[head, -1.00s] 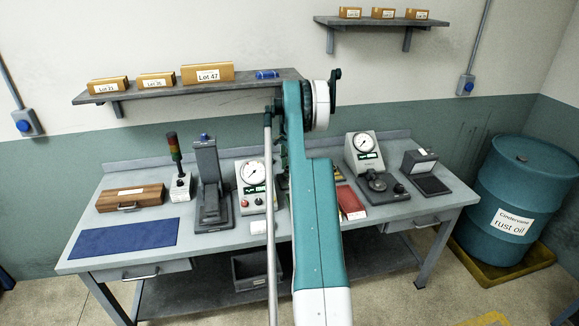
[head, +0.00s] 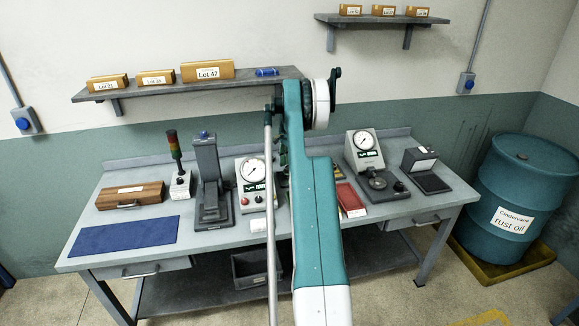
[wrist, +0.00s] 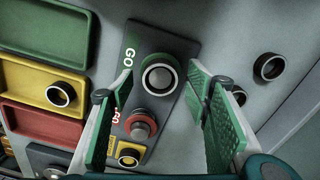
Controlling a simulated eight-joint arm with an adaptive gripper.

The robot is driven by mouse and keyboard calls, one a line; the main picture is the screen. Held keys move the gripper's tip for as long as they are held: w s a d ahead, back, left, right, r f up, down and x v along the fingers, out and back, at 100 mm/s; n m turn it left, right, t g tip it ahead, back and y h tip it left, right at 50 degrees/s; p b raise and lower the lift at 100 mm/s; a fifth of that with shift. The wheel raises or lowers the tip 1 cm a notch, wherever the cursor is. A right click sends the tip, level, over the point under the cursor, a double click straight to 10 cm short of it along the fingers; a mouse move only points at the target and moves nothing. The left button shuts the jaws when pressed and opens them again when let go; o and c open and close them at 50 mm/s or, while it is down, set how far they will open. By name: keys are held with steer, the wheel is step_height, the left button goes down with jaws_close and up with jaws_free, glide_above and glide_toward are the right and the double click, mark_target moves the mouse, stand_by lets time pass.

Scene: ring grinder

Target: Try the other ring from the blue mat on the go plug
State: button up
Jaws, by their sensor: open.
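In the wrist view, the go plug stands on the end of a dark gauge block (wrist: 181,45) marked GO, with a green collar. A dark ring with a bright rim (wrist: 160,76) appears to sit around the plug; I cannot tell how far down. My gripper (wrist: 163,82) is open, its green-padded fingers on either side of the plug and ring, apart from them. The red-collared no-go plug (wrist: 141,126) stands nearer me. In the head view the blue mat (head: 125,237) looks bare, and my arm hides the gripper and gauge block.
Another dark ring (wrist: 268,67) lies on the bench to the right. Left are a green tray (wrist: 45,35), a yellow tray (wrist: 25,83) with a ring (wrist: 60,94) in it, and a red tray (wrist: 40,127). Dial gauges (head: 252,173) stand near the arm.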

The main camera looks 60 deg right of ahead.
steer(key=shift+r, duration=0.15)
step_height(320, 180, up, 12)
stand_by(0.7)
stand_by(0.6)
steer(key=shift+w+a, duration=0.1)
stand_by(0.3)
